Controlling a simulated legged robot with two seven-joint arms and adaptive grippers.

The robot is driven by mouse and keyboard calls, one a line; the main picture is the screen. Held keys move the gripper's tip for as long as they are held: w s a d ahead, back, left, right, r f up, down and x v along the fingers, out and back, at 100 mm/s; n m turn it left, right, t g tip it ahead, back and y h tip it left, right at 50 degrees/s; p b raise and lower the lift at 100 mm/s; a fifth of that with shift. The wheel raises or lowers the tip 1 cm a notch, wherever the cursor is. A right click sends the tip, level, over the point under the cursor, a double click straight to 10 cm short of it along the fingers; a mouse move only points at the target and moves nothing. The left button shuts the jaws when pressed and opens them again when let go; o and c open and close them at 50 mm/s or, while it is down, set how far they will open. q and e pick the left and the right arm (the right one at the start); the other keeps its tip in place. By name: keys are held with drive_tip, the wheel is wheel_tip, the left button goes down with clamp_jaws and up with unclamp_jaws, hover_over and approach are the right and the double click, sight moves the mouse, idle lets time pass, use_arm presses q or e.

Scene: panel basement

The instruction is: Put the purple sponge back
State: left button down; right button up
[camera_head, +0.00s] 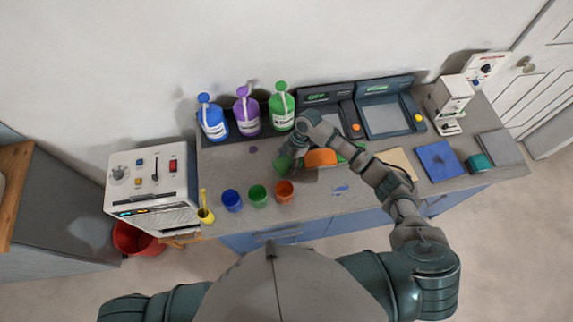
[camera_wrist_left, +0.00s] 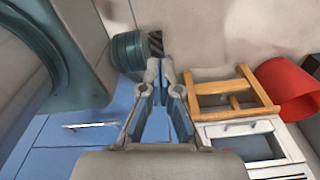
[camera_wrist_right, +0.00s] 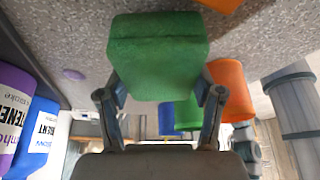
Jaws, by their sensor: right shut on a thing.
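My right gripper (camera_head: 292,158) is shut on a green sponge (camera_wrist_right: 158,58), held between its fingertips over the counter. The sponge also shows in the head view (camera_head: 284,164). I see no purple sponge in any view. A purple spot (camera_head: 253,150) lies on the counter, too small to tell more. An orange sponge (camera_head: 320,158) lies just right of the right gripper, partly hidden by my arm. My left gripper (camera_wrist_left: 161,72) is outside the head view; in its wrist view its fingertips are together and empty, pointing past the blue cabinet front.
Blue, purple (camera_head: 247,113) and green bottles stand at the back. Blue, green (camera_head: 257,196) and orange cups stand near the front edge. A blue cloth (camera_head: 440,160) and teal sponge (camera_head: 479,163) lie far right.

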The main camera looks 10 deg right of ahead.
drive_tip(key=shift+x, duration=0.8)
drive_tip(key=shift+f, duration=0.35)
drive_tip(key=shift+a, duration=0.2)
drive_tip(key=o, duration=0.9)
drive_tip(key=shift+d, duration=0.1)
drive_tip(key=shift+o, duration=0.6)
drive_tip(key=shift+d, duration=0.4)
drive_tip(key=shift+w+r, duration=0.1)
drive_tip(key=v, duration=1)
drive_tip(key=shift+a+r+b, duration=0.1)
drive_tip(key=shift+r+b, duration=0.25)
drive_tip(key=shift+w+d+r, duration=0.1)
drive_tip(key=shift+d+r, duration=0.3)
drive_tip(key=shift+r, duration=0.1)
use_arm(q)
drive_tip(key=shift+w+a+f, duration=0.2)
drive_tip(key=shift+a+f, duration=0.2)
drive_tip(key=shift+a, duration=0.05)
drive_tip(key=shift+a, duration=0.15)
use_arm(e)
drive_tip(key=shift+a, duration=0.25)
use_arm(q)
drive_tip(key=shift+s, duration=0.1)
